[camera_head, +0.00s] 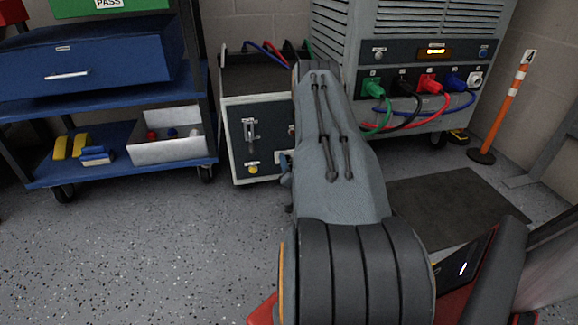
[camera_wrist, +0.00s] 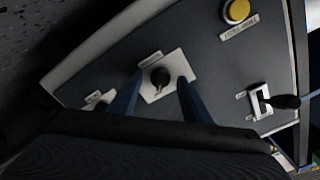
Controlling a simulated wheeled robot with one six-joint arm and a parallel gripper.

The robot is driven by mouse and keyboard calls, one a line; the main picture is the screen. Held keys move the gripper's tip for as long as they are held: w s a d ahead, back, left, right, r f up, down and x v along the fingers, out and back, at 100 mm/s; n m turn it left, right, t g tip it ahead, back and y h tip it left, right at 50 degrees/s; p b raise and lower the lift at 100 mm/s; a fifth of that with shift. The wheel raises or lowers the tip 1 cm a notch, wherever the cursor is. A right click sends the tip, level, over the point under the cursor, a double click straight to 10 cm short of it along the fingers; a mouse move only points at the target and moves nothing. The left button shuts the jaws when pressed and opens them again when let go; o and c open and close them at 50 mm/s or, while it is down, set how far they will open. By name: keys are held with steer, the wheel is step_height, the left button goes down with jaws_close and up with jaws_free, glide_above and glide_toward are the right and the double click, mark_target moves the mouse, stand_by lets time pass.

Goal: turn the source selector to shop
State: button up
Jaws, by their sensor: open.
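The source selector looks to be the black knob (camera_wrist: 159,77) on a square white plate in the wrist view; its label is too small to read. It is on the dark front panel (camera_wrist: 215,75) of the low cabinet (camera_head: 229,140). My gripper (camera_wrist: 159,84) is open, with one blue finger on each side of the knob. I cannot tell whether the fingers touch it. In the head view my arm covers the knob and most of the gripper.
The panel also bears a yellow button (camera_wrist: 237,11), a black-handled lever (camera_wrist: 283,102) and a white plate (camera_wrist: 97,100) near one finger. A blue cart (camera_head: 110,92) stands left; a large unit (camera_head: 430,20) with coloured cables stands right. The floor at front left is clear.

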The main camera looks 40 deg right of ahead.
steer(key=shift+c, duration=0.2)
steer(key=c, duration=1)
steer(key=shift+n+p, duration=0.4)
steer(key=shift+p, duration=0.05)
steer(key=shift+a+n+p, duration=0.15)
steer(key=shift+n+p, duration=5.65)
steer(key=shift+n, duration=1.8)
